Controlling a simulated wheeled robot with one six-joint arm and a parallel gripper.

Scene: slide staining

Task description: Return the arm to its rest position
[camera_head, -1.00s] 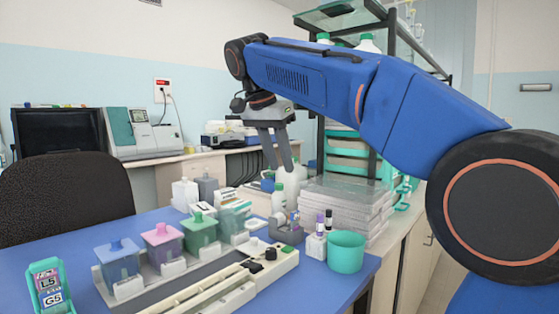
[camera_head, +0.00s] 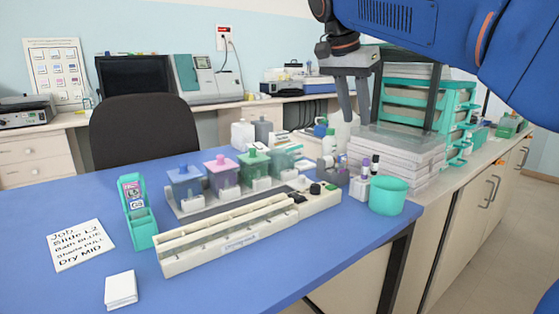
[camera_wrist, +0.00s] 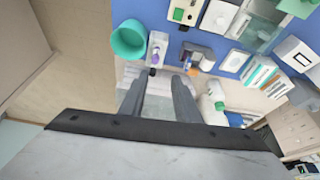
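My gripper (camera_head: 355,112) hangs from my blue arm at the upper right of the head view, fingers pointing down. Its two grey fingers stand apart with a gap and nothing between them. In the wrist view the fingers (camera_wrist: 158,80) are also apart and empty, above the right end of the bench. From the head view the gripper appears above and in front of the stack of clear-lidded trays (camera_head: 399,158), touching nothing that I can see.
The blue table (camera_head: 300,272) carries blue, pink and green staining jars, a long cream device (camera_head: 225,240), a teal cup (camera_head: 388,196), a teal slide holder (camera_head: 139,212) and a written job card (camera_head: 81,245). Bottles stand behind. The table's front is mostly clear.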

